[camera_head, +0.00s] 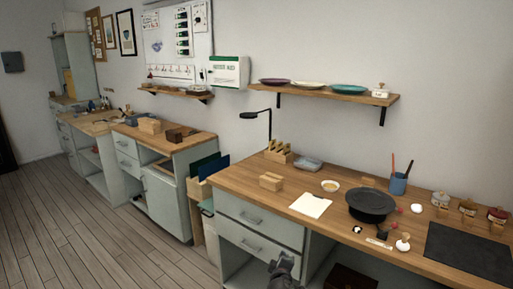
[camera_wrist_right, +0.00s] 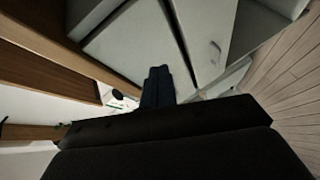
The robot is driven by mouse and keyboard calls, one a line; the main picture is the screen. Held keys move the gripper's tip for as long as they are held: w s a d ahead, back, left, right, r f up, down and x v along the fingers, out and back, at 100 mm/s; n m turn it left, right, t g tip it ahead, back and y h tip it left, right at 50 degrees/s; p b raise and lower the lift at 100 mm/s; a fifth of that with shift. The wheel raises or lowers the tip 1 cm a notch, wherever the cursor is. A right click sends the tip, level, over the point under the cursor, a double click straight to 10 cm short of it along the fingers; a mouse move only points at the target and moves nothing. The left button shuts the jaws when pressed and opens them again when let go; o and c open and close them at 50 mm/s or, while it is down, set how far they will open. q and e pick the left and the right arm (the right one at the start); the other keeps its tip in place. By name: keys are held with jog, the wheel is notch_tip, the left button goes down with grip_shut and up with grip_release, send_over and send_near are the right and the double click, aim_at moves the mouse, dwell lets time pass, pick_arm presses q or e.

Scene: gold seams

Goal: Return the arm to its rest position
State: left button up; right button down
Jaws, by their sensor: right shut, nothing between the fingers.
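My right gripper (camera_wrist_right: 158,80) shows in the right wrist view as two dark fingers together, with nothing between them. In the head view, a dark gripper part (camera_head: 283,268), which looks like my right one, stands at the bottom edge. It is in front of the workbench's cabinet, below the level of the wooden top (camera_head: 240,190), and appears clear of the things on it. The rest of that arm is out of the picture. My left gripper is not in view.
The bench holds a black round turntable (camera_head: 371,205), white paper (camera_head: 310,205), a wooden block (camera_head: 271,182), a blue cup (camera_head: 398,184) and a dark mat (camera_head: 468,254). A drawer front (camera_head: 258,222) faces the gripper. Open wooden floor (camera_head: 90,225) lies to the left.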

jog(key=s+d+r+m+g+y, duration=0.1)
jog(key=s+r+m+g, duration=0.2)
jog(key=s, duration=0.5)
jog(key=s+d+r+m+g, duration=0.1)
jog(key=s+m+g, duration=0.2)
jog(key=s+m, duration=0.3)
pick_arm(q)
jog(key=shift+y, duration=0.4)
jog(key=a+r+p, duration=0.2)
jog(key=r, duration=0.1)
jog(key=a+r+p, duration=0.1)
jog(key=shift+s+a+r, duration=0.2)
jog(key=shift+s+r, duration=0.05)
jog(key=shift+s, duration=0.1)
pick_arm(e)
jog(key=s+f+g+y, duration=0.1)
jog(key=s+f+g, duration=0.1)
jog(key=s, duration=1.1)
jog(key=s+d+f+g, duration=0.1)
jog(key=s+f, duration=0.4)
jog(key=s, duration=0.8)
jog(key=s+d+f+m+g+y, duration=0.1)
jog(key=s+f+g, duration=0.3)
jog(key=s, duration=0.9)
jog(key=shift+d+f+y, duration=0.2)
jog(key=shift+f+y, duration=0.05)
jog(key=shift+y, duration=0.05)
